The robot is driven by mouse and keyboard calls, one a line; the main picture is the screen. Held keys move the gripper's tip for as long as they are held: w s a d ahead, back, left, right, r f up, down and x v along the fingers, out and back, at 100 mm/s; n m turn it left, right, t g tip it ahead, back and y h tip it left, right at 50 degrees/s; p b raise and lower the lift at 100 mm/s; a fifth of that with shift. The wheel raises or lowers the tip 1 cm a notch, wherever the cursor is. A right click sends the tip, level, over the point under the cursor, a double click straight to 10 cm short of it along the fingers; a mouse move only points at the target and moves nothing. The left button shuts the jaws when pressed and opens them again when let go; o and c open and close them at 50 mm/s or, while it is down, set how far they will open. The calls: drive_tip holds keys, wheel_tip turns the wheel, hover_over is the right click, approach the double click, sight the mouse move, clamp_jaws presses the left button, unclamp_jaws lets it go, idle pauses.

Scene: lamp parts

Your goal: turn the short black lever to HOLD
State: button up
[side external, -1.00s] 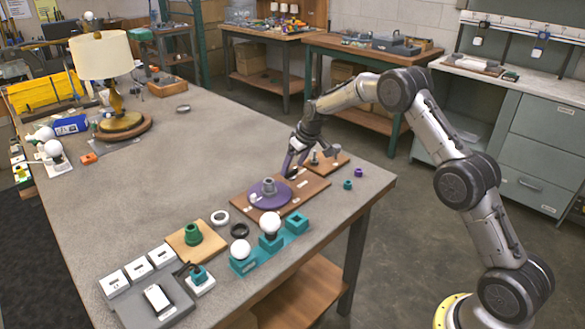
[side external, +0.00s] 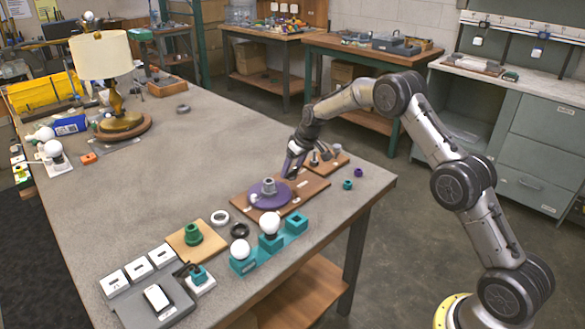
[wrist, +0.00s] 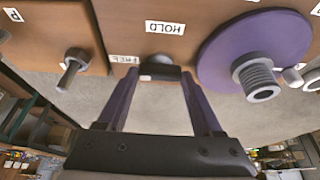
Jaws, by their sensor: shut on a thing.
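The short black lever (wrist: 160,70) is between the tips of my gripper's purple fingers in the wrist view. My gripper (wrist: 160,78) is shut on it. The HOLD label (wrist: 165,27) is on the brown board just above the lever in that view, and the FREE label (wrist: 125,59) is to its left. The fingers partly cover the lever, so I cannot tell exactly which way it points. In the side view my gripper (side external: 289,174) reaches down to the board (side external: 312,187) behind the purple disc; the lever is mostly hidden there.
The purple disc (side external: 258,199) with a grey threaded post (side external: 269,187) stands close beside the gripper. A smaller board with metal posts (side external: 338,156) is on the other side. A teal holder with white bulbs (side external: 297,224) is in front. The table's middle left is clear.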

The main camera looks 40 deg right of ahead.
drive_tip(key=m+h, duration=0.1)
drive_tip(key=m, duration=0.3)
drive_tip(key=shift+a+m+g+h, duration=0.2)
drive_tip(key=shift+m+g+h, duration=0.1)
drive_tip(key=shift+h, duration=0.1)
drive_tip(key=m, duration=0.2)
drive_tip(key=m+h, duration=0.1)
drive_tip(key=m, duration=0.1)
drive_tip(key=shift+w+m+g+h, duration=0.1)
drive_tip(key=shift+m+g+h, duration=0.2)
drive_tip(key=shift+g, duration=0.1)
drive_tip(key=m, duration=0.2)
drive_tip(key=m+g, duration=0.1)
drive_tip(key=m, duration=0.1)
drive_tip(key=shift+w+a+m+g+h, duration=0.1)
drive_tip(key=shift+a+m+g+h, duration=0.05)
drive_tip(key=shift+m+g+h, duration=0.2)
drive_tip(key=shift+w+f+m+g, duration=0.1)
drive_tip(key=shift+m+g, duration=0.65)
drive_tip(key=shift+m, duration=1.3)
drive_tip(key=o, duration=1.1)
